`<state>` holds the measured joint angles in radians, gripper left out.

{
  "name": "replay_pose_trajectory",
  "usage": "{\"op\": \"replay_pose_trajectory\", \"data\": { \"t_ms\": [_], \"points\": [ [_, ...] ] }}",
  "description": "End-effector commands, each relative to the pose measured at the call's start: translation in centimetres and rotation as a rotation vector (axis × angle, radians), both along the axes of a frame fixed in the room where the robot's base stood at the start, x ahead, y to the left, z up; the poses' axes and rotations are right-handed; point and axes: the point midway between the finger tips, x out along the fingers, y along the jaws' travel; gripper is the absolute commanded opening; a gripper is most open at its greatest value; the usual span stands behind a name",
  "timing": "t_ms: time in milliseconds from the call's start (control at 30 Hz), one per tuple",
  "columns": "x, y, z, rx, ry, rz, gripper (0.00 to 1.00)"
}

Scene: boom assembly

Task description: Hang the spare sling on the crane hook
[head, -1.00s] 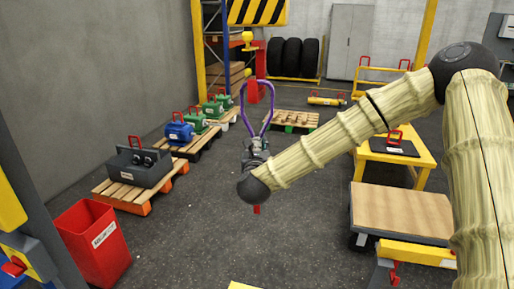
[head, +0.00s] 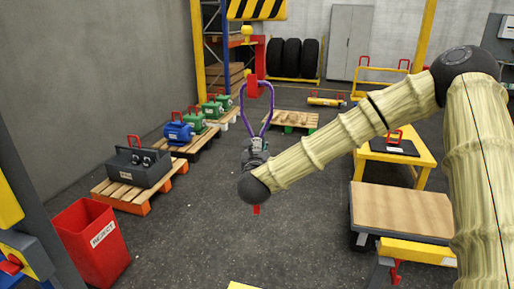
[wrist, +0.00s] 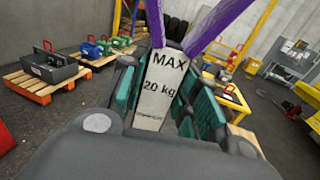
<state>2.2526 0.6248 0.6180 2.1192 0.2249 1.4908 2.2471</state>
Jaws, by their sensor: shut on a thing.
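The purple sling (head: 267,119) stands upright as a narrow loop above my gripper (head: 256,147). In the wrist view, my gripper (wrist: 163,88) is shut on its white tag, marked MAX 20 kg (wrist: 160,95), and two purple straps (wrist: 215,25) rise from there. The red crane hook (head: 266,62) hangs under a yellow-and-black striped block (head: 257,9), its C shape opening to the left. The hook's lower part overlaps the top of the sling loop in the head view. I cannot tell whether the loop is around the hook or only beside it.
Pallets with a grey toolbox (head: 137,166) and blue and green units line the left wall. A red reject bin (head: 92,240) stands at front left. A yellow table (head: 408,158) and a wood-topped cart (head: 402,211) are at right. The floor between is clear.

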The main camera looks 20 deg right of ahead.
Motion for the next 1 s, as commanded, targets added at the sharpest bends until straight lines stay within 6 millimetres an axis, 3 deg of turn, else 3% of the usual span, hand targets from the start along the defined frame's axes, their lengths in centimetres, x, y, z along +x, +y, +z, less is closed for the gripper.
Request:
{"op": "replay_pose_trajectory", "data": {
  "t_ms": [233,267,400,767,1000],
  "points": [
    [0.0,0.0,0.2,0.000,-0.003,0.000,0.00],
    [0.0,0.0,0.2,0.000,-0.003,0.000,0.35],
    [0.0,0.0,0.2,0.000,-0.002,0.000,0.56],
    [-0.3,0.1,-0.1,0.000,0.002,0.001,0.56],
    [-2.9,1.0,-0.1,0.001,0.002,0.001,0.56]
  ]
}}
